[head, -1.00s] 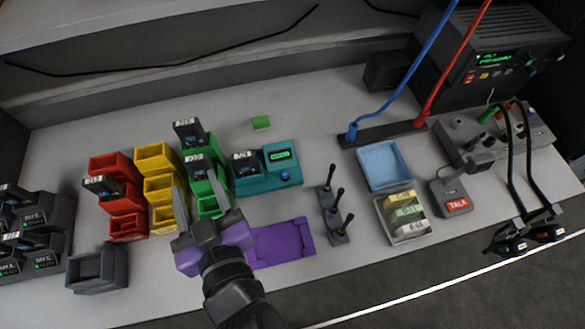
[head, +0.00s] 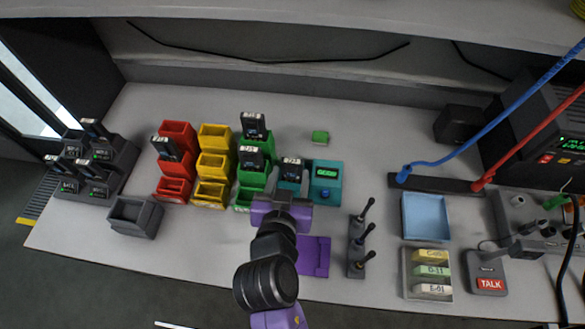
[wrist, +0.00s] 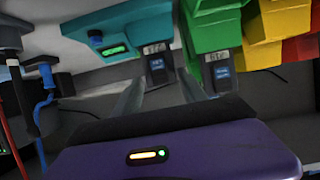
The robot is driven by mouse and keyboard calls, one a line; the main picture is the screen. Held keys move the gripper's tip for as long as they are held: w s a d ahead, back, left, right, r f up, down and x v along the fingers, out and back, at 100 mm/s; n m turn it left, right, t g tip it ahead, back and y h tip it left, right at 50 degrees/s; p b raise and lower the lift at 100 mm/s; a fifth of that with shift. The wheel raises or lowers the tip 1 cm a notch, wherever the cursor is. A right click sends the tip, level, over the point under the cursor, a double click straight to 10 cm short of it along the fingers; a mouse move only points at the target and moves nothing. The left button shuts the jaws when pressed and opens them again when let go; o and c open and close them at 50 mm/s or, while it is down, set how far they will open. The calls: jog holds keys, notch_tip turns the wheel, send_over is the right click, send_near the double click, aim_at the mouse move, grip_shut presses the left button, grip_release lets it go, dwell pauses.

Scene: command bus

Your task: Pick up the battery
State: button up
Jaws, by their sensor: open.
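Several black packs with white labels stand in the bins and holders; which one is the battery is not marked. The nearest one (head: 291,170) stands upright in the left part of the teal station (head: 326,180). It also shows in the wrist view (wrist: 157,66), upside down, with the teal station (wrist: 115,35) beside it. Another pack (head: 251,158) stands in a green bin, also in the wrist view (wrist: 222,72). My gripper (wrist: 160,80) is open and empty, its fingers pointing towards the station pack, apart from it as far as I can tell. In the head view my purple wrist hides the fingertips.
Red bins (head: 175,165), yellow bins (head: 212,168) and a dark charging rack (head: 110,160) stand left. A green block (head: 320,137) lies behind the station. A purple tray (head: 314,256), upright levers (head: 358,240) and a blue tray (head: 427,217) lie right.

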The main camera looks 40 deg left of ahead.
jog(key=shift+w+a+f, duration=0.15)
jog(key=shift+w+a, duration=0.05)
jog(key=shift+w, duration=0.1)
jog(key=shift+c, duration=0.4)
grip_shut()
notch_tip(320, 180, up, 20)
